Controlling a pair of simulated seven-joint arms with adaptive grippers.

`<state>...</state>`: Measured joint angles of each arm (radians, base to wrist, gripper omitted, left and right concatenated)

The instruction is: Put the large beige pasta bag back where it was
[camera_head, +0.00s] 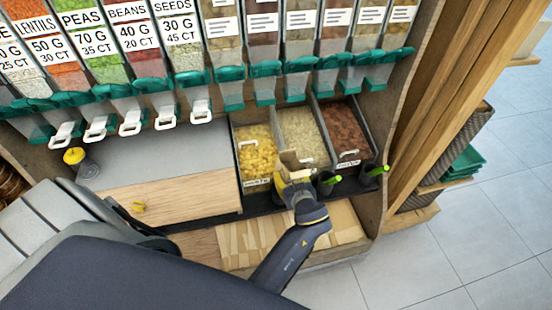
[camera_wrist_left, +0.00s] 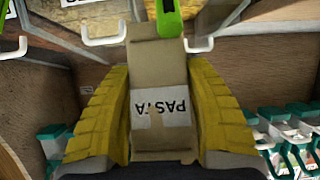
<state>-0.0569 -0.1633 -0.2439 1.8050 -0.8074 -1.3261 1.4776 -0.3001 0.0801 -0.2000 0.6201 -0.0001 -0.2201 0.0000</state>
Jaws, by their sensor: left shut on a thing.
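The beige pasta bag (camera_wrist_left: 160,75) is upright between the two yellow fingers of my left gripper (camera_wrist_left: 160,100) in the left wrist view. Its white label reads PASTA, upside down in that view. In the head view my left gripper (camera_head: 285,180) is shut on the bag, whose small beige top (camera_head: 291,158) shows above the fingers. It is held in front of the open bins; most of the bag is hidden by the gripper there. My right gripper is not in view.
Open bins hold yellow pasta (camera_head: 257,152), pale grains (camera_head: 303,138) and brown contents (camera_head: 343,130). Green-handled scoops (camera_head: 330,181) stand in front. Dispensers hang above.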

